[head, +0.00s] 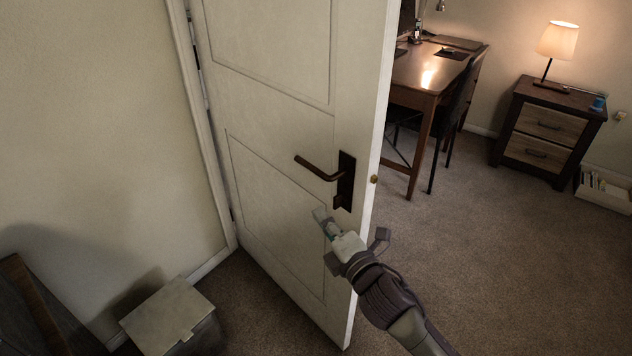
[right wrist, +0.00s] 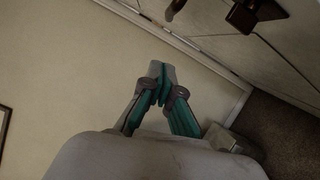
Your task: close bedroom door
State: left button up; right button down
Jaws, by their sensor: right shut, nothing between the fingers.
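The white panelled door (head: 262,110) stands open, hinged on its left side, with its free edge towards the middle of the head view. Its dark lever handle (head: 322,172) sits near the free edge; the handle also shows at the top of the right wrist view (right wrist: 252,12). My right gripper (head: 322,216) is shut and empty. It is just below the handle in the head view, in front of the door's lower panel; I cannot tell whether it touches the door. The right wrist view shows its teal-padded fingers (right wrist: 162,84) together. My left gripper is not in view.
A pale lidded bin (head: 168,312) stands on the floor at lower left, beside a dark wooden piece (head: 38,310). Beyond the door are a desk (head: 425,72), a chair (head: 458,100) and a nightstand (head: 545,130) with a lit lamp (head: 558,42). The carpet right of the door is clear.

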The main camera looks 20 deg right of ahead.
jog(key=w+d+r+p, duration=0.1)
jog(key=w, duration=0.8)
jog(key=shift+w+d+p, duration=0.25)
jog(key=shift+p, duration=0.05)
